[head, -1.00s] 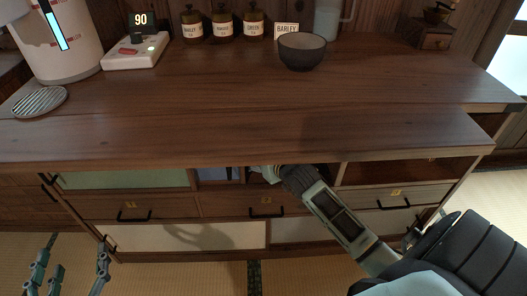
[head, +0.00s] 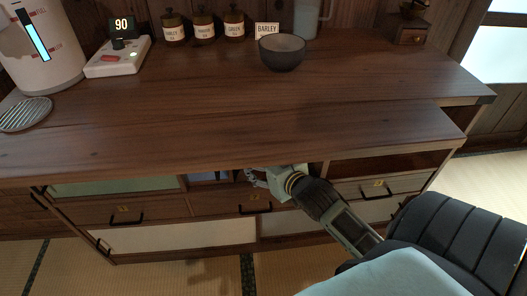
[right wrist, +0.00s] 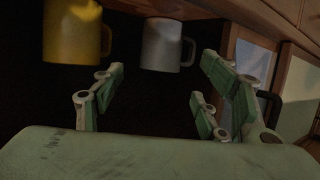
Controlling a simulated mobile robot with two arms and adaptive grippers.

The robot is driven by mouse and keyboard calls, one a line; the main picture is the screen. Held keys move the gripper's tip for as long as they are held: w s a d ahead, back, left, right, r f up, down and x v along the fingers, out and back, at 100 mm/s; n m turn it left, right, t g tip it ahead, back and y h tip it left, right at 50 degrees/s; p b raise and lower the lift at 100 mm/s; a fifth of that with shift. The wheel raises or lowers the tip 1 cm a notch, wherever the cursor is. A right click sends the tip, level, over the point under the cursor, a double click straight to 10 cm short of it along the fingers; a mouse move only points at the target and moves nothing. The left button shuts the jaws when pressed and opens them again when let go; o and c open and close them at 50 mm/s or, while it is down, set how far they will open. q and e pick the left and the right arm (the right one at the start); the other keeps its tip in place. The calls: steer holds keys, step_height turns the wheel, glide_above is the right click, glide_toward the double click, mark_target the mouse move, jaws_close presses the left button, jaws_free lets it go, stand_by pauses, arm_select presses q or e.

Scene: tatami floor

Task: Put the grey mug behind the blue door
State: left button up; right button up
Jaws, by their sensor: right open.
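The grey mug (right wrist: 162,45) is in the right wrist view, inside a dark compartment, its handle to the right. My right gripper (right wrist: 158,92) is open, with nothing between its fingers; the grey mug is beyond them. In the head view my right gripper (head: 256,178) is at the cabinet front, just below the counter edge. A narrow bluish panel (head: 203,176), which looks like the blue door, shows left of it, mostly under the overhang. A bluish panel (right wrist: 252,60) also shows at right in the wrist view. The grey mug is hidden in the head view. My left gripper is out of view.
A yellow mug (right wrist: 72,32) stands left of the grey mug. Above is the wooden counter (head: 240,125) with a dark bowl (head: 282,54), jars and a scale. A green panel (head: 115,186), drawers with black handles and white lower panels line the front.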

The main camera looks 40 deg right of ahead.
steer(key=s+a+f+n+g+y, duration=0.1)
steer(key=s+a+f+g, duration=0.2)
steer(key=s+a, duration=0.5)
steer(key=s+a+f+n+g+y, duration=0.1)
steer(key=s+a+f+g, duration=0.3)
steer(key=s+a, duration=0.5)
steer(key=shift+n+g, duration=0.3)
steer(key=shift+n, duration=0.4)
